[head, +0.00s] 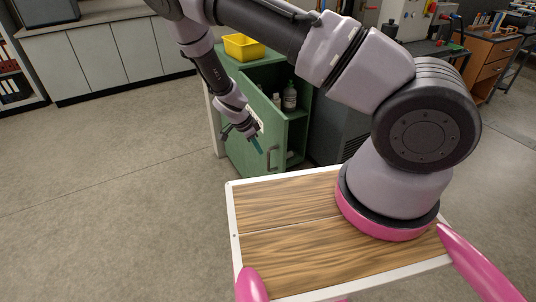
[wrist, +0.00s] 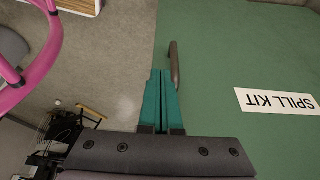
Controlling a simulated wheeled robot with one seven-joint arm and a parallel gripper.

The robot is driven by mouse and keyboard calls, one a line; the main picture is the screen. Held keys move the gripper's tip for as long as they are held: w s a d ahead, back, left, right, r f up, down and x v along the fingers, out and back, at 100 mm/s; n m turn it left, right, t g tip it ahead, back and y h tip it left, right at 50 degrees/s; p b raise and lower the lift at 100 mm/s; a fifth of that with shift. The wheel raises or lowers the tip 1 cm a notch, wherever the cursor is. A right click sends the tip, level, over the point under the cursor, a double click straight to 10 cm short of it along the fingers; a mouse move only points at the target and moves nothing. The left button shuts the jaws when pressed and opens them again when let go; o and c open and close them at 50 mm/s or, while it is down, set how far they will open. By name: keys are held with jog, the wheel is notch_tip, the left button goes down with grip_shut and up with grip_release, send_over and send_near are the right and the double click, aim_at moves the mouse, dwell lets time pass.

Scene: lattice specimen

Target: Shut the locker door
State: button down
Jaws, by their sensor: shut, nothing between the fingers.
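The green locker (head: 290,72) stands beyond my wooden deck, with its green door (head: 243,145) swung open and shelves showing inside. The door also fills the right of the wrist view (wrist: 240,60), with a white "SPILL KIT" label (wrist: 276,101). A dark bar handle (head: 271,158) is near the door's free edge; it shows in the wrist view (wrist: 174,64) just beyond the fingertips. My gripper (head: 259,148) is shut and empty, in front of the door's outer face. Its teal fingers (wrist: 162,73) lie close to the handle; I cannot tell whether they touch.
Bottles (head: 289,96) stand inside the locker, and a yellow bin (head: 245,47) sits on top. A dark grey cabinet (head: 340,110) stands against the locker's right. Grey cupboards (head: 110,55) line the back left. The floor (head: 120,170) left of the door is clear.

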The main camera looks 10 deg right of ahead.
aim_at(276, 159)
jog(key=shift+w+d+f, duration=0.25)
jog(key=shift+d+f, duration=0.95)
jog(key=shift+f, duration=0.2)
jog(key=shift+w+d+f, duration=0.3)
jog(key=shift+d+f, duration=0.9)
jog(key=shift+f, duration=0.2)
jog(key=shift+w+d+f, duration=0.25)
jog(key=shift+d+f, duration=0.95)
jog(key=shift+f, duration=0.2)
